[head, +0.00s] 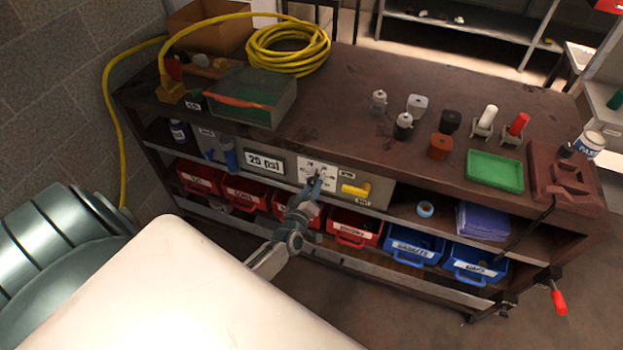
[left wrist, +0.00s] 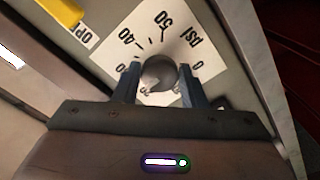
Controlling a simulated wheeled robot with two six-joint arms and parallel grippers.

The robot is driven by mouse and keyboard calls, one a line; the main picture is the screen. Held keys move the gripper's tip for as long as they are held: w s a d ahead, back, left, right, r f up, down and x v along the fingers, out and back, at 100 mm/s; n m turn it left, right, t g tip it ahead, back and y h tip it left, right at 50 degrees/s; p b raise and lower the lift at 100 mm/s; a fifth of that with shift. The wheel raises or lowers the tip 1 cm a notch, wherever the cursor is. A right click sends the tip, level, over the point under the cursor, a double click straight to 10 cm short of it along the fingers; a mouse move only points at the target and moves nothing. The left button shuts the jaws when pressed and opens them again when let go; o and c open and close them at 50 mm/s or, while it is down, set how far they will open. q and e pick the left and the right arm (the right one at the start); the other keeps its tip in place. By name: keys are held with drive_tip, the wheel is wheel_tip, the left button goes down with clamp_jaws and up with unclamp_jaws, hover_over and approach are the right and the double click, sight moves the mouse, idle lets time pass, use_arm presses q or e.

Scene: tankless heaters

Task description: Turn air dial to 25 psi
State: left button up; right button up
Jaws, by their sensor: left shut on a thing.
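The air dial is a grey round knob (left wrist: 159,71) on a white plate (left wrist: 142,22) with printed numbers; 50, 40 and "psi" read upside down in the left wrist view. The plate also shows in the head view (head: 312,167) on the bench's grey front panel. My left gripper (head: 317,182) reaches the dial; in the left wrist view its fingers (left wrist: 158,78) stand on both sides of the knob, shut on it. The lower numbers are partly hidden by the fingers, and I cannot tell the dial's reading. My right gripper is not in view.
A "25 psi" sign (head: 264,162) is left of the dial. A yellow valve handle (head: 355,189) is close on its right. Red bins (head: 352,228) and blue bins (head: 414,245) sit on the shelf below. A coiled yellow hose (head: 288,48) lies on the bench top.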

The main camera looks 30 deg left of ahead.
use_arm(q)
drive_tip(key=o, duration=1)
drive_tip(key=b+v, duration=0.1)
drive_tip(key=v, duration=0.9)
drive_tip(key=shift+s+d+b, duration=0.2)
drive_tip(key=shift+s+b, duration=0.15)
drive_tip(key=shift+b, duration=0.05)
